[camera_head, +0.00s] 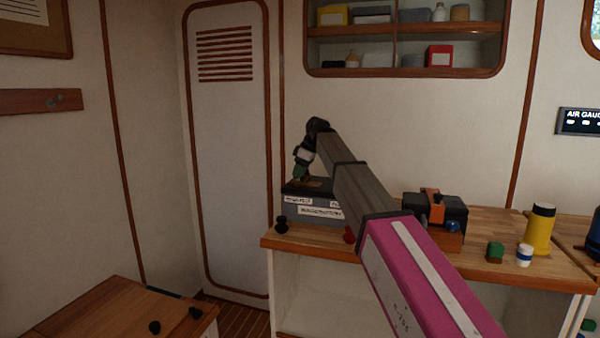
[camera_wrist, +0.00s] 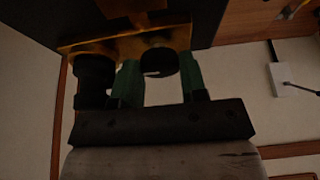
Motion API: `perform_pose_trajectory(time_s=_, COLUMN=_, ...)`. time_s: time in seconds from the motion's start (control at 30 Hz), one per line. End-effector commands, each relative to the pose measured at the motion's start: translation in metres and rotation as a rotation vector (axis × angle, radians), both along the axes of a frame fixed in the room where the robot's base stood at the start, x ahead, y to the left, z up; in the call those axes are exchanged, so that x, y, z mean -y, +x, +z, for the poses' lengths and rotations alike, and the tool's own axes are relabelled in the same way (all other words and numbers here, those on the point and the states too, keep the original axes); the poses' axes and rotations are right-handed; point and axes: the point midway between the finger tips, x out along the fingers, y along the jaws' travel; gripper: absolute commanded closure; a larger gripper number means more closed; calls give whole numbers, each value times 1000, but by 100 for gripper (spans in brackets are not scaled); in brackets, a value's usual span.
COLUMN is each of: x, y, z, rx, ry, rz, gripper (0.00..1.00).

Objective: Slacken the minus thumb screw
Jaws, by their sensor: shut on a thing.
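A grey box (camera_head: 290,213) with white labels and a dark top stands at the left end of the wooden workbench. My gripper (camera_head: 299,176) points down at its top in the head view. In the wrist view the green fingers of my gripper (camera_wrist: 160,80) stand on either side of a round black thumb screw (camera_wrist: 158,62) and are shut on it. A second black thumb screw (camera_wrist: 95,72) sits just left of the fingers, by the same brass-coloured plate (camera_wrist: 125,44). No plus or minus mark is readable, so I cannot tell which screw is the minus one.
A black knob (camera_head: 281,225) stands on the bench left of the box. A dark case with an orange strap (camera_head: 432,203), a yellow cylinder (camera_head: 540,232) and small pots stand to the right. A lower wooden table (camera_head: 110,310) at front left bears small black knobs.

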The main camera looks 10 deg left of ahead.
Motion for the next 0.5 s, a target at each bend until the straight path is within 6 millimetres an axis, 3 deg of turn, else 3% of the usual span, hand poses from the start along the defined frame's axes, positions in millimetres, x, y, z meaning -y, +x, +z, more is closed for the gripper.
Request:
perform_pose_trajectory(time_s=0.33, x=0, y=0, z=0, rx=1, ry=-1, rz=4, gripper=84)
perform_pose_trajectory(time_s=0.37, x=0, y=0, z=0, rx=1, ry=-1, rz=4, gripper=51)
perform_pose_trajectory(time_s=0.4, x=0, y=0, z=0, rx=0, ry=-1, rz=3, gripper=38)
perform_pose_trajectory(time_s=0.5, x=0, y=0, z=0, rx=0, ry=-1, rz=3, gripper=35)
